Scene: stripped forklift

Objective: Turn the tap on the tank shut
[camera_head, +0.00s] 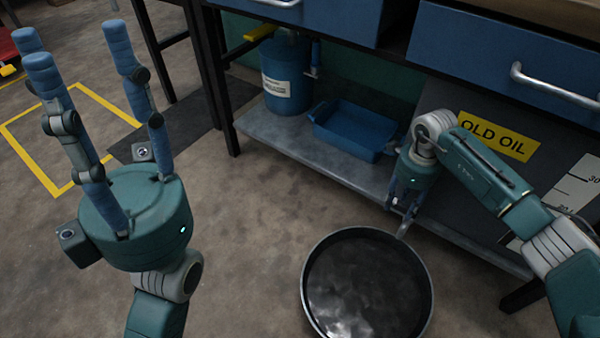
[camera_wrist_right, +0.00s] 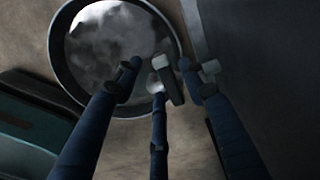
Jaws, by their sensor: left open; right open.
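The tank (camera_head: 455,185) is a dark grey box at the right with a yellow OLD OIL label. The tap (camera_head: 405,228) shows as a small pale metal piece low at the tank's front, mostly hidden by my right gripper. In the right wrist view the tap (camera_wrist_right: 159,64) has a light metal end and a dark bar beside it. My right gripper (camera_head: 402,207) is open and points down at the tap, with its fingers around it; contact cannot be told. My left gripper (camera_head: 75,45) is open and empty, fingers up, far left of the tank.
A round black pan (camera_head: 312,258) with dark, shiny contents stands on the floor below the tap. A blue tray (camera_head: 355,131) and a blue canister (camera_head: 286,75) sit on the low grey shelf (camera_head: 262,128). The floor at centre left is clear.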

